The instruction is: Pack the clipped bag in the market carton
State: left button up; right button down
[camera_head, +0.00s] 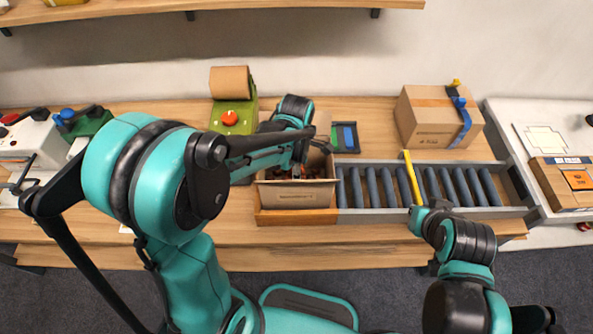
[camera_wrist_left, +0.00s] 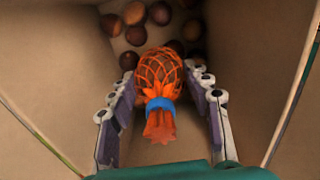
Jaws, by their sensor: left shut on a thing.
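The clipped bag (camera_wrist_left: 158,72) is an orange net bag with a blue clip (camera_wrist_left: 160,104) around its neck and a gathered orange tail. My left gripper (camera_wrist_left: 161,76) is shut on it, one finger at each side, in the left wrist view. The open market carton (camera_head: 296,196) stands at the left end of the roller track, and its brown walls surround the bag in the wrist view. In the head view my left gripper (camera_head: 301,160) reaches down over the carton and partly hides its inside. My right gripper (camera_head: 418,215) is by the track's front edge; its jaws are unclear.
Several loose chestnuts (camera_wrist_left: 135,36) lie in the carton beyond the bag. A yellow bar (camera_head: 411,178) crosses the roller track (camera_head: 470,212). A closed carton (camera_head: 437,117) stands behind it. A green device (camera_head: 232,118) with a brown roll stands left of the open carton.

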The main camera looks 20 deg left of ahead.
pick_arm(q)
jog(key=o, duration=1.4)
jog(key=shift+c, duration=0.2)
jog(key=shift+r, duration=0.1)
jog(key=shift+r+p, duration=4.95)
jog(key=shift+r, duration=1.45)
jog(key=shift+r, duration=0.1)
